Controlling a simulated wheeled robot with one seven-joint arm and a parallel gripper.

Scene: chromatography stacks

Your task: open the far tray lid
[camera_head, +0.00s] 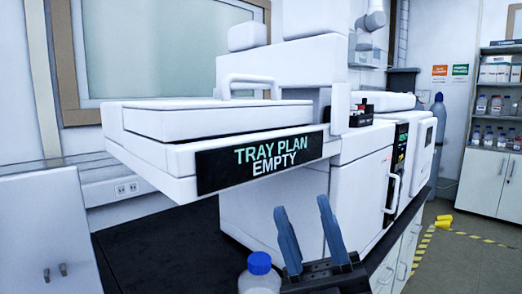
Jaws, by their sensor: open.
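A white tray (160,158) juts out from the white instrument stack at the left middle. A flat white lid (200,121) lies on top of it and looks closed. A white bar handle (250,79) stands up at the lid's back edge. A dark sign (262,158) on the tray's front reads "TRAY PLAN EMPTY". My gripper (299,218) is at the bottom centre, below and in front of the tray. Its two blue-grey fingers are apart, with nothing visible between them. It does not touch the lid or handle. I cannot see inside the tray.
A bottle with a blue cap (260,263) stands beside my gripper, at its left. A white instrument with a door handle (392,192) is behind it. The dark bench top (160,250) is clear at the left. Yellow tape (470,235) marks the floor at right.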

